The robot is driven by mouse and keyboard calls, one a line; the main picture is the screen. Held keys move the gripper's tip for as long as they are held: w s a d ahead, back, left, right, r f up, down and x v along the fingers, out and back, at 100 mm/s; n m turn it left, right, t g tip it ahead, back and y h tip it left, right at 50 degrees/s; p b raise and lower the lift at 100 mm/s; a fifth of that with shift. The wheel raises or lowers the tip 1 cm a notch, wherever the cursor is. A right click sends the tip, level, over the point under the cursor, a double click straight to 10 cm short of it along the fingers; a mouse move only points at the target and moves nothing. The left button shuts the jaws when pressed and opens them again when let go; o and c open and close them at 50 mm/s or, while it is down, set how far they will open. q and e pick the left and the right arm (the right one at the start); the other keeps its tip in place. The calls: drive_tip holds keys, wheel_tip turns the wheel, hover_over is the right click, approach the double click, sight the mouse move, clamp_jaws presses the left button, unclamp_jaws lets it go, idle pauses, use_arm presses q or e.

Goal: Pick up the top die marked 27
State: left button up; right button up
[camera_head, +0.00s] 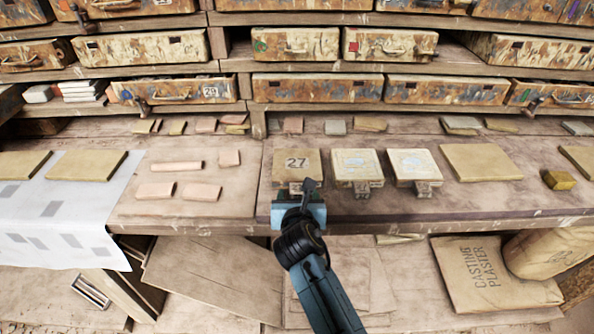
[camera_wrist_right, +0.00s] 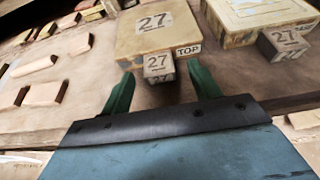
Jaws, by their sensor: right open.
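The top die (camera_head: 297,162) is a tan square block marked 27, lying on the bench at the left of a row of three similar blocks. In the right wrist view the top die (camera_wrist_right: 148,28) has a TOP label on its front edge and a small handle block marked 27 (camera_wrist_right: 158,66) jutting out in front. My right gripper (camera_head: 304,190) is open at the die's front. In the wrist view its green fingers (camera_wrist_right: 161,74) stand on either side of the handle block, with visible gaps; I cannot tell how far the tips reach along it. My left gripper is not in view.
The middle die (camera_head: 356,165) is close on the right, with its own handle block (camera_wrist_right: 284,42); another die (camera_head: 413,164) stands beyond it. Pale tiles (camera_head: 175,166) lie to the left. The bench's front edge (camera_head: 450,217) is under my gripper's level in the picture. Drawers (camera_head: 317,88) line the back.

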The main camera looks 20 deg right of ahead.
sight(297, 173)
drive_tip(key=x, duration=0.3)
drive_tip(key=shift+a, duration=0.1)
drive_tip(key=shift+s, duration=0.1)
drive_tip(key=c, duration=1.3)
drive_tip(key=shift+r, duration=0.1)
clamp_jaws()
